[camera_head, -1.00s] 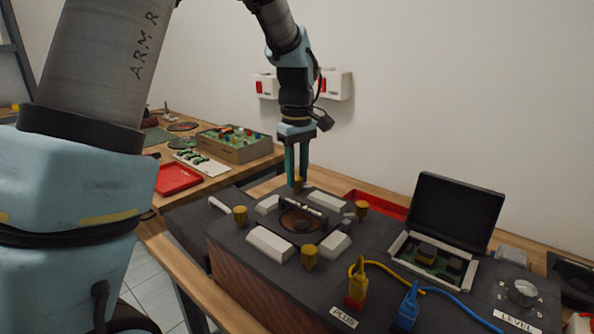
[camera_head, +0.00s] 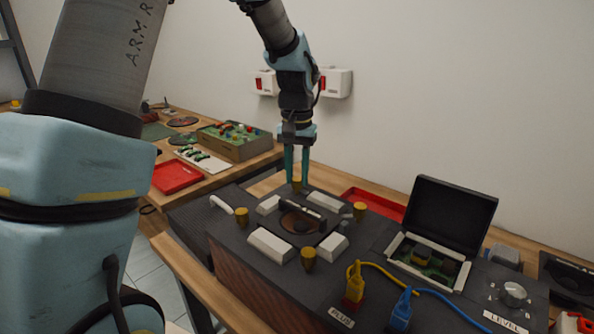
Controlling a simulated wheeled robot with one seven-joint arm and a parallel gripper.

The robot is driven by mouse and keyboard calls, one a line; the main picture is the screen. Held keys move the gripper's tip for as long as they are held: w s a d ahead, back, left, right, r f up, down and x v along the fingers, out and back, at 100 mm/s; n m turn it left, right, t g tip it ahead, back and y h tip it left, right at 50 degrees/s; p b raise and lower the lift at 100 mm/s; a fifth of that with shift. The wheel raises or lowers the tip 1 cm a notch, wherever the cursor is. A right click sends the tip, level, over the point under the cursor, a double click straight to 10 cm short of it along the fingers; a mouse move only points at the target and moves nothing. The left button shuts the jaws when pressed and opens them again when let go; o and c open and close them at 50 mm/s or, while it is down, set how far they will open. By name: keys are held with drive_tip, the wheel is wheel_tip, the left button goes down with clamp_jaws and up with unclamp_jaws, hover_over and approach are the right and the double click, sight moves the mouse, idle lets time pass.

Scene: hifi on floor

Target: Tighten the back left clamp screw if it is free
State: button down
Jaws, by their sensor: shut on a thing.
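The back left clamp screw (camera_head: 297,186) is a brass-coloured knob at the back of the dark test box (camera_head: 232,246). My gripper (camera_head: 297,183) points straight down, with its two teal fingers shut on this knob from both sides. The fingers partly cover the knob. Three more brass knobs stand around the round recess: one at the left (camera_head: 241,217), one at the front (camera_head: 308,259) and one at the right (camera_head: 360,210). Pale clamp blocks (camera_head: 270,246) surround the recess (camera_head: 301,222). I cannot see whether the screw is tight.
An open-lidded case with a circuit board (camera_head: 430,258) stands on the box's right. Yellow (camera_head: 354,285) and blue (camera_head: 402,311) plugs are at its front. A red tray (camera_head: 374,203) lies behind. Another red tray (camera_head: 178,176) and a parts box (camera_head: 235,142) sit at the left.

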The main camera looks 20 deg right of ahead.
sight(297, 179)
drive_tip(key=m+p, duration=0.1)
drive_tip(key=m, duration=0.3)
drive_tip(key=shift+r+m, duration=0.1)
drive_tip(key=shift+m, duration=0.2)
drive_tip(key=shift+m+p, duration=0.8)
drive_tip(key=shift+m, duration=1)
drive_tip(key=c, duration=0.6)
unclamp_jaws()
wheel_tip(297, 179, up, 11)
drive_tip(key=b, duration=0.1)
drive_tip(key=shift+b, duration=0.35)
drive_tip(key=shift+f, duration=0.2)
